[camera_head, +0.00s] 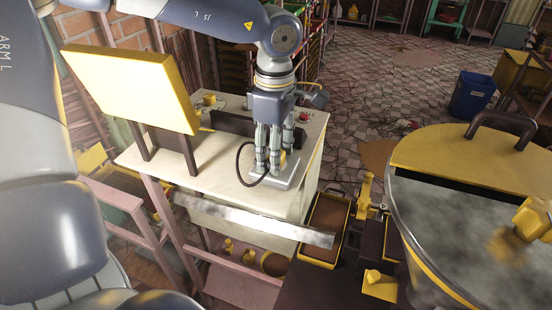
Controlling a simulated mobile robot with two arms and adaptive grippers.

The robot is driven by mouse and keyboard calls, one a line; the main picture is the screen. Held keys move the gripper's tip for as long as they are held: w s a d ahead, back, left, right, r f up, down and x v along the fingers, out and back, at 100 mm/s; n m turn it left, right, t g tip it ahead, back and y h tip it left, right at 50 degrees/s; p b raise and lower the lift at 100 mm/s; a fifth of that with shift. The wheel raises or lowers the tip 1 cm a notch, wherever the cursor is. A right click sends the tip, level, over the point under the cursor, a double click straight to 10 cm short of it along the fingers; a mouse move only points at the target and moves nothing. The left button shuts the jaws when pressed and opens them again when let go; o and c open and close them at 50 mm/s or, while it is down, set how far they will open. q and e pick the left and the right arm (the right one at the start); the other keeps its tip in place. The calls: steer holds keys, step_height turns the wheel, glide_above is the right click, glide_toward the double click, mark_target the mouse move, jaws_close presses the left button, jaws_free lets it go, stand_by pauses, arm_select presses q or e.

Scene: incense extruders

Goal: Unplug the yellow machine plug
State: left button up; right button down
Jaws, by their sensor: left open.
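My left gripper (274,168) points down at the cream top of the machine stand. Its fingers are apart and stand just over a grey socket plate (292,180). A small yellow piece, which looks like the plug (283,159), shows between and behind the fingers. Most of it is hidden by them, and I cannot tell whether they touch it. A dark cable (239,163) loops out to the left of the fingers and back to the plate. My right gripper is not in view.
A yellow panel (130,85) on dark posts stands left of the gripper. A red button (304,117) sits behind it on the cream top (222,172). A metal strip (250,219) runs along the front. A large round yellow-rimmed machine (460,160) is at right. A blue bin (471,96) stands on the floor.

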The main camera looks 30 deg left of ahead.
arm_select(q)
steer(key=shift+b, duration=0.35)
stand_by(0.4)
jaws_close()
steer(key=shift+r, duration=0.1)
steer(key=shift+r+p, duration=1.65)
steer(key=shift+r, duration=1.3)
